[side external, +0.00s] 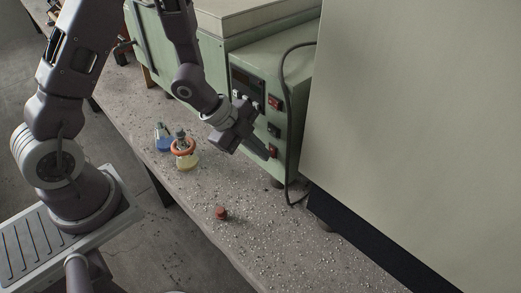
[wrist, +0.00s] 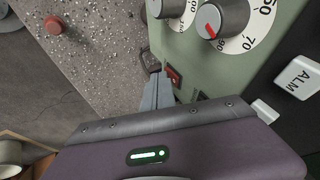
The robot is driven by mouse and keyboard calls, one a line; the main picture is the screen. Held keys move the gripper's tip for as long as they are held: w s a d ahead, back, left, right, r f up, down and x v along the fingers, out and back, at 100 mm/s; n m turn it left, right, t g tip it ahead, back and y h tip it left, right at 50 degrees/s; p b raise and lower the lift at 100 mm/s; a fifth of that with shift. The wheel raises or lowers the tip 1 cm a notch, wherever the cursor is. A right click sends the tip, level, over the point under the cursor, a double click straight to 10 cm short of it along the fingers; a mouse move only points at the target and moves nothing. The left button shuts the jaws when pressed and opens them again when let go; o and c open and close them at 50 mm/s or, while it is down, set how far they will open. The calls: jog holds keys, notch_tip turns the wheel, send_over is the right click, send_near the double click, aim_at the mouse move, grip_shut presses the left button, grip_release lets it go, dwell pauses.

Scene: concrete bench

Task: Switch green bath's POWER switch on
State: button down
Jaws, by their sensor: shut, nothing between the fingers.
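The green bath (side external: 300,75) stands at the back of the bench, with its control panel facing my arm. A red rocker switch (side external: 273,151) sits low on the panel; in the wrist view it shows as a red switch (wrist: 174,77) in a dark frame. Another red switch (side external: 274,102) sits higher on the panel. No POWER label is readable, and I cannot tell the switch positions. My gripper (side external: 264,154) is shut and empty, its fingertips close beside the low red switch. In the wrist view the fingertips (wrist: 159,78) are just left of it; contact is unclear.
Dials (wrist: 225,20) and an ALM key (wrist: 299,77) are near the fingers. A black cable (side external: 286,120) hangs down the bath's right side. A large pale cabinet (side external: 410,120) stands right.

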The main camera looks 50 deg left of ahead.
jog(key=shift+w+f, duration=0.1)
jog(key=shift+w, duration=0.1)
dwell(0.3)
jog(key=shift+r, duration=0.8)
jog(key=shift+s, duration=0.1)
